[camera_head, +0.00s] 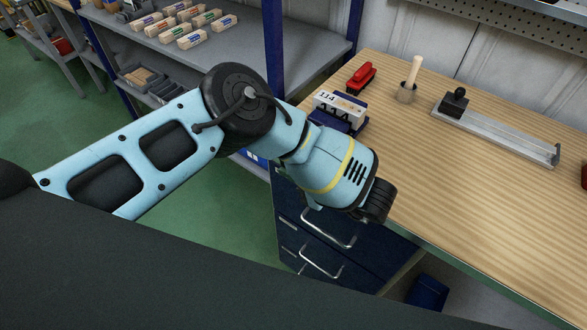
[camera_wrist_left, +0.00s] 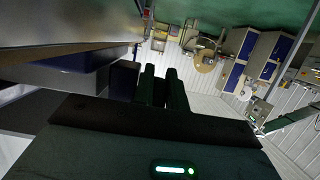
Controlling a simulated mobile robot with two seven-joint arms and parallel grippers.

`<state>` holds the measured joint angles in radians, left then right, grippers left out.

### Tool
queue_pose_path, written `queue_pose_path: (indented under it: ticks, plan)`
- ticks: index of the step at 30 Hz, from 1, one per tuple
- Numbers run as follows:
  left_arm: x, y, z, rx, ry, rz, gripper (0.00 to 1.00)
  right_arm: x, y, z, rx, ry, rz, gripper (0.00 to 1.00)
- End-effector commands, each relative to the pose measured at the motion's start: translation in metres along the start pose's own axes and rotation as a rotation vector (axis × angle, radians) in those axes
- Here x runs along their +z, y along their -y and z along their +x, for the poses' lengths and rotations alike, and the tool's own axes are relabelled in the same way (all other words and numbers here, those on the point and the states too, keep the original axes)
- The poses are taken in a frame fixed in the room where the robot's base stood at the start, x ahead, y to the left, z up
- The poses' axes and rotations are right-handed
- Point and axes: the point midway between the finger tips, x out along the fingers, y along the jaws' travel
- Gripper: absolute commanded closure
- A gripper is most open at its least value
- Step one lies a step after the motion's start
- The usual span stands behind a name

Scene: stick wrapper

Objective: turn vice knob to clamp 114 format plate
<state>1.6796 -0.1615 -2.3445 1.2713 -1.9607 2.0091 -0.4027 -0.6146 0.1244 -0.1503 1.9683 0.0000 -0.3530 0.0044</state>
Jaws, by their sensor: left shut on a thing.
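The 114 format plate (camera_head: 340,103), a pale block marked 114, sits at the dark blue vice (camera_head: 350,126) near the left edge of the wooden bench. My left arm comes in from the left and covers the front of the vice. My left gripper fingers are hidden in the head view, behind my wrist at the bench's front edge. In the left wrist view the left gripper (camera_wrist_left: 161,86) has its two dark fingers close together, shut on a dark thing that appears to be the vice knob. The knob itself cannot be made out clearly. My right gripper is not in view.
Blue drawers (camera_head: 345,240) are below. A grey shelf (camera_head: 240,50) with several blocks stands at the left.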

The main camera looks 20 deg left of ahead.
Motion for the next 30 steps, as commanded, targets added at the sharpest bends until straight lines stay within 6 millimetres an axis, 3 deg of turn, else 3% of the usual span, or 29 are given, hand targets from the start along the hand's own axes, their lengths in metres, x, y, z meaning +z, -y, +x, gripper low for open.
queue_pose_path:
  ticks: [6,7,12,30]
  plan:
    - [-0.002,-0.001,0.0005,0.0,-0.003,-0.004,1.0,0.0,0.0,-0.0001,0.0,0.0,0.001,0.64]
    - [-0.0019,-0.0009,0.0005,0.0,-0.003,-0.004,0.85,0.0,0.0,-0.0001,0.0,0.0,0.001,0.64]
    - [-0.0015,-0.001,0.0005,0.001,-0.002,-0.003,0.65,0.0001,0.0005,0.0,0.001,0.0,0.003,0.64]
    - [-0.0016,-0.0022,-0.0003,0.005,0.002,-0.007,0.65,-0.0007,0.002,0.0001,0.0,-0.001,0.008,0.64]
